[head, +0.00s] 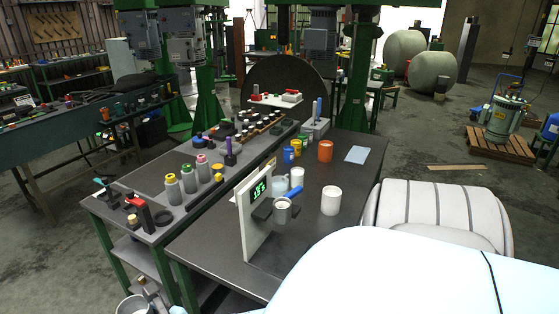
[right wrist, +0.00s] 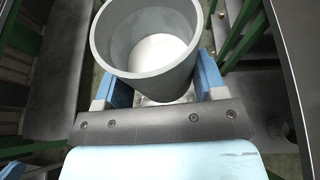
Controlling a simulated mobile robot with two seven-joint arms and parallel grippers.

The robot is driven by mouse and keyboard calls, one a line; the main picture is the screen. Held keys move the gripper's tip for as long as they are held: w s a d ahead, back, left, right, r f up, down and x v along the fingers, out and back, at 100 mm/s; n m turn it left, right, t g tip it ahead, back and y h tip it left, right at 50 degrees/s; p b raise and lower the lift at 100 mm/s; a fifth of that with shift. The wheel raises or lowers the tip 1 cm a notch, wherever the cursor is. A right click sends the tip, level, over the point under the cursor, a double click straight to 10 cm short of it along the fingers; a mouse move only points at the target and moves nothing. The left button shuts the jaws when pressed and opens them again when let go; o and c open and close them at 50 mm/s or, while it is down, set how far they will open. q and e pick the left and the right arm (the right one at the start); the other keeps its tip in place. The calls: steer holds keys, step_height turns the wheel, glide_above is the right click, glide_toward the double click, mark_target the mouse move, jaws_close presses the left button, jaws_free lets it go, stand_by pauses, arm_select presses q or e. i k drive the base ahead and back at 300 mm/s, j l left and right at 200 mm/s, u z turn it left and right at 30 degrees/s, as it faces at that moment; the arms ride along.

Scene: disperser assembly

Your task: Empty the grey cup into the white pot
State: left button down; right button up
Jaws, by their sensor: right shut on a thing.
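In the right wrist view my right gripper (right wrist: 155,95) is shut on a grey cup (right wrist: 115,60), with a blue finger on each side. I look into the cup's mouth; a smooth white patch shows inside, and I cannot tell whether it is contents or the bottom. The white pot (head: 331,201) stands upright on the dark table in the head view. A grey vessel (head: 282,212) with a blue bar against its rim is left of the pot, by the display panel. My left gripper is not in view.
A white panel (head: 256,245) with a green-lit display stands left of the pot. An orange pot (head: 325,151), yellow and blue cups and a pale sheet (head: 357,155) are behind. Bottles crowd the neighbouring table (head: 150,232). The table right of the white pot is clear.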

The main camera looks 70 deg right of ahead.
mark_target(331, 201)
steer(key=k+l+u, duration=0.1)
steer(key=k+u, duration=0.15)
steer(key=u, duration=0.2)
steer(key=k+u, duration=0.25)
steer(key=u, duration=0.2)
steer(key=k+u, duration=0.25)
steer(key=u, duration=0.25)
steer(key=k+u, duration=0.55)
steer(key=k+l+u, duration=0.1)
steer(key=k+u, duration=0.3)
steer(key=k+l+z, duration=0.15)
steer(key=k, duration=0.4)
steer(key=k+l+z, duration=1.15)
steer(key=i, duration=0.1)
